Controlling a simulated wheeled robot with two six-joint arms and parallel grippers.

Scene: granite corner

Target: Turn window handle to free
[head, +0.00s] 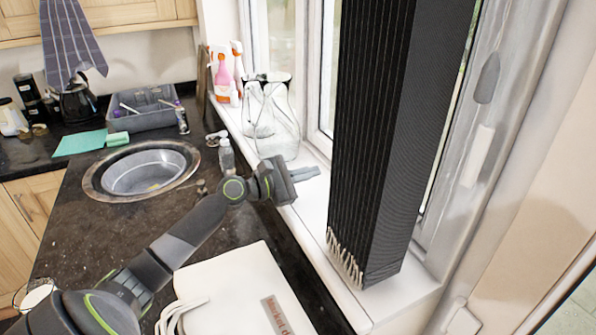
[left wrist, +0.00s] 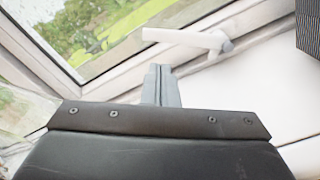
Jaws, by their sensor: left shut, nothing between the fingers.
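The white window handle (left wrist: 185,38) shows in the left wrist view, its lever lying roughly level and pointing left from its mount on the white window frame. My left gripper (left wrist: 161,70) is shut and empty, its fingertips below the lever in that picture and apart from it. In the head view, my left gripper (head: 306,174) is over the white sill, left of a tall black pleated object (head: 385,150). I cannot pick out that handle in the head view; the black object covers part of the window. My right gripper is not in view.
Glass jugs (head: 277,125) and spray bottles (head: 221,80) stand on the sill (head: 315,220). A round sink (head: 145,172) is set in the dark counter (head: 95,225). A white appliance (head: 240,290) sits near the front. The sill between the jugs and the black object is mostly clear.

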